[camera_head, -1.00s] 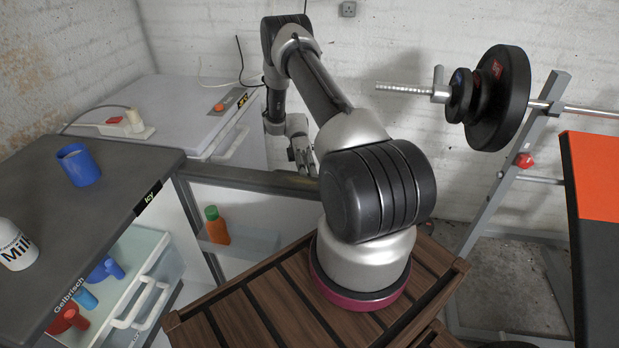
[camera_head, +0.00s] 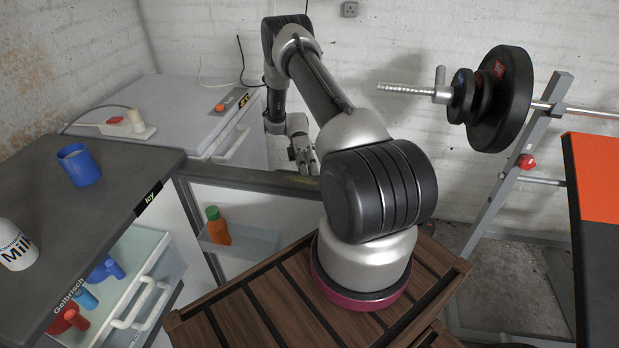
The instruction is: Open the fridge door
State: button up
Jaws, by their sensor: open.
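The fridge (camera_head: 60,185) stands at the left with a dark grey top. Its door (camera_head: 240,177) is swung wide open, reaching right from the fridge's far corner. The door's inner side faces me, with a clear shelf holding an orange bottle with a green cap (camera_head: 217,226). My gripper (camera_head: 303,160) is open, at the far side of the door's top edge near its outer end. Its fingertips are partly hidden, and I cannot tell whether they touch the door. The inside of the fridge shows a clear drawer (camera_head: 150,265) with white handles.
A blue mug (camera_head: 79,166) and a milk bottle (camera_head: 14,246) stand on the fridge. A white chest freezer (camera_head: 170,105) with a power strip (camera_head: 118,127) on it is behind. A barbell rack (camera_head: 515,170) and an orange-black bench (camera_head: 595,180) stand at the right.

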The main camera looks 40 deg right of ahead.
jog(key=v, duration=0.7)
jog(key=shift+w+d, duration=0.1)
